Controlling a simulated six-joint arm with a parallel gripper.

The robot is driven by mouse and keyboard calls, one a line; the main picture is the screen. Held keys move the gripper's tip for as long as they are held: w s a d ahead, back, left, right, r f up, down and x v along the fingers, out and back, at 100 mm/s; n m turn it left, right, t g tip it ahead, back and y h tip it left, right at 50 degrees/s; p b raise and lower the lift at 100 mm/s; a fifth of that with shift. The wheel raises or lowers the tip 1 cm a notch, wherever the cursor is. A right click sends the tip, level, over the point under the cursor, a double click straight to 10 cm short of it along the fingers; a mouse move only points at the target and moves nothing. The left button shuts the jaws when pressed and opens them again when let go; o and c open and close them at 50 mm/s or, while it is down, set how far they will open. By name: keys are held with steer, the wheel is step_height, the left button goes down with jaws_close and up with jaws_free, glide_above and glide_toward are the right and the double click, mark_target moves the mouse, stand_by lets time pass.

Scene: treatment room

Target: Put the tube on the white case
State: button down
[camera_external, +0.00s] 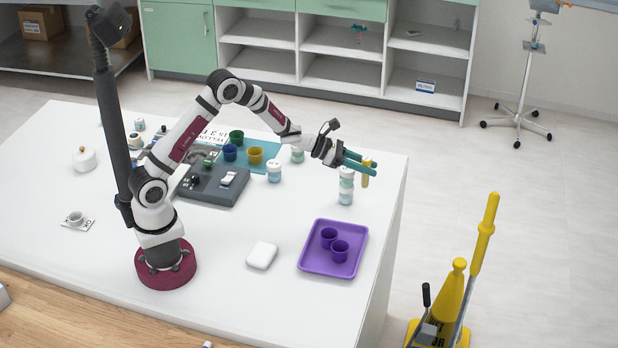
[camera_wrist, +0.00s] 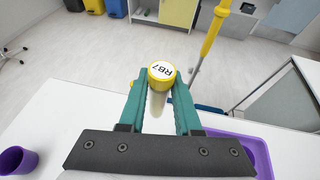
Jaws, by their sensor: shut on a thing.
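The tube has a yellow cap, marked RB7 in the wrist view (camera_wrist: 161,75), and a paler body below it. In the external view the tube (camera_external: 366,171) is upright, high near the table's right edge. My gripper (camera_external: 362,165), with teal fingers, is shut on the tube, one finger on each side. The fingers also show in the wrist view (camera_wrist: 160,105). The white case (camera_external: 262,255) is a small rounded box lying on the table, left of the purple tray and well away from my gripper. I cannot identify it in the wrist view.
A purple tray (camera_external: 312,271) holds two purple cups (camera_external: 340,250). Stacked white-lidded jars (camera_external: 346,196) stand just below and left of the tube. A grey device (camera_external: 210,185), a jar (camera_external: 274,171) and coloured cups (camera_external: 255,155) stand further left. The table around the white case is clear.

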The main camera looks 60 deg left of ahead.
steer(key=s+d+r+m+g+h, duration=0.1)
steer(key=s+d+m+g+h, duration=0.3)
steer(key=s, duration=1)
steer(key=s+d+r+m+g+y, duration=0.15)
steer(key=s+m+g, duration=0.45)
steer(key=s, duration=0.8)
steer(key=s+d+m+g+h, duration=0.3)
steer(key=s+m+g, duration=0.2)
steer(key=s, duration=0.9)
glide_above(262, 251)
step_height(262, 251, down, 10)
steer(key=shift+s, duration=0.1)
steer(key=shift+f+y, duration=0.25)
steer(key=shift+f, duration=0.2)
steer(key=c, duration=0.6)
jaws_free()
